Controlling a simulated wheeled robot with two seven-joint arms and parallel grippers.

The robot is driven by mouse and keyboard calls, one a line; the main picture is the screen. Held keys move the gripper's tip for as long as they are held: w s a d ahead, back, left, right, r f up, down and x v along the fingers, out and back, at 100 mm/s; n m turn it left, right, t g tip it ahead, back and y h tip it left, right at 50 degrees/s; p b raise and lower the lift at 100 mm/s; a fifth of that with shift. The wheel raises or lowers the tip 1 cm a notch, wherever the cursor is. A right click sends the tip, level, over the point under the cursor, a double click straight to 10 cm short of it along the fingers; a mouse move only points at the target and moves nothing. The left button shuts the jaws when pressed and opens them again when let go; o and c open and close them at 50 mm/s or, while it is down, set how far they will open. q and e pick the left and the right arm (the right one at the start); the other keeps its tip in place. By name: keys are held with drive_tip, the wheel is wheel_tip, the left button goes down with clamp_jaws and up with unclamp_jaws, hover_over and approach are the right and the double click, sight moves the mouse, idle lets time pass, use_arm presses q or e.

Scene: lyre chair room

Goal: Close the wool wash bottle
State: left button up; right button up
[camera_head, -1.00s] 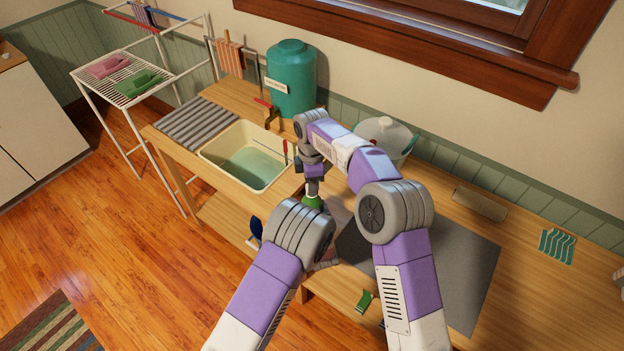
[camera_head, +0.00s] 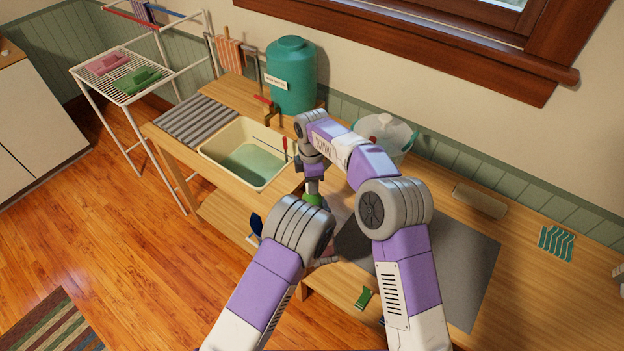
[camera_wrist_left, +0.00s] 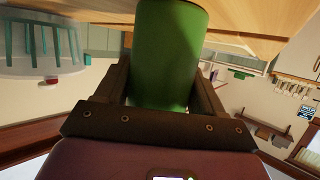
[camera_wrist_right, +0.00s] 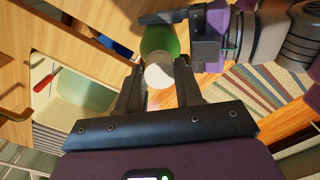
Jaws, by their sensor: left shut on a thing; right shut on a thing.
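The wool wash bottle is a green, rounded bottle (camera_wrist_left: 170,50) with a white cap (camera_wrist_right: 159,75). My left gripper (camera_wrist_left: 162,75) is shut around its green body. My right gripper (camera_wrist_right: 160,80) points down from above, its fingers on either side of the white cap and shut on it. In the right wrist view the green body (camera_wrist_right: 158,42) shows beyond the cap, beside my left gripper's dark fingers. In the head view only a bit of green (camera_head: 313,200) shows below my right gripper (camera_head: 313,187). My left gripper is hidden there behind its own arm.
A cream sink basin (camera_head: 216,155) with water is left of the grippers. A teal tank (camera_head: 291,80) with a tap stands behind it. A lidded pot (camera_head: 397,135) is behind my right arm. A grey mat (camera_head: 470,265) covers the counter at right. A green clip (camera_head: 362,298) lies near the edge.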

drive_tip(key=m, duration=1.6)
drive_tip(key=shift+m, duration=0.4)
drive_tip(key=m, duration=0.6)
drive_tip(key=shift+f, duration=0.1)
drive_tip(key=o, duration=1.1)
drive_tip(key=shift+r, duration=2.3)
